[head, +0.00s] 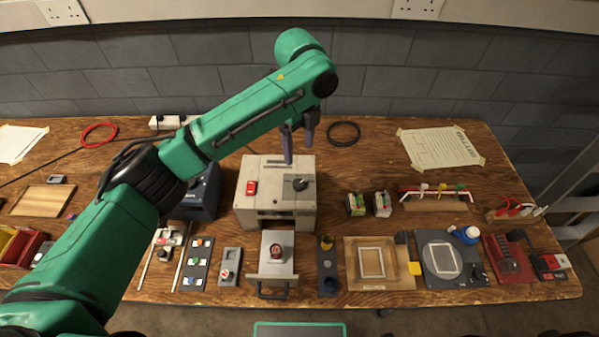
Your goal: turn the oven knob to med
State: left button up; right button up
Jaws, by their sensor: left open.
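The oven (242,208) is a beige box near the middle of the wooden table. Its dark round knob (300,184) is on the top face at the right side; its pointer and the markings around it are too small to read. My left gripper (298,152) is open, its two purple-grey fingers pointing down above the back right of the oven. It appears apart from the knob, with nothing between the fingers. My right gripper is not in view.
A red switch (251,187) is on the oven's left side. A grey tray (286,267) with a round dark item and a handle extends at its front. A blue box (205,192) stands to the left, partly behind my arm. Small battery-like blocks (382,204) stand right.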

aim_at(300, 183)
pick_arm(q)
notch_tip(300, 183, down, 12)
jog(key=shift+f+p, duration=0.1)
jog(key=shift+p, duration=1)
jog(key=shift+f, duration=0.3)
jog(key=shift+s+f, duration=0.1)
jog(key=shift+s, duration=0.05)
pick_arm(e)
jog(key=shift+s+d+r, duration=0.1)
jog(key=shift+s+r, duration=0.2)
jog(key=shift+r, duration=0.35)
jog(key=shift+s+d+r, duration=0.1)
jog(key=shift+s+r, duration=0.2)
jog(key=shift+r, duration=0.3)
pick_arm(q)
grip_shut()
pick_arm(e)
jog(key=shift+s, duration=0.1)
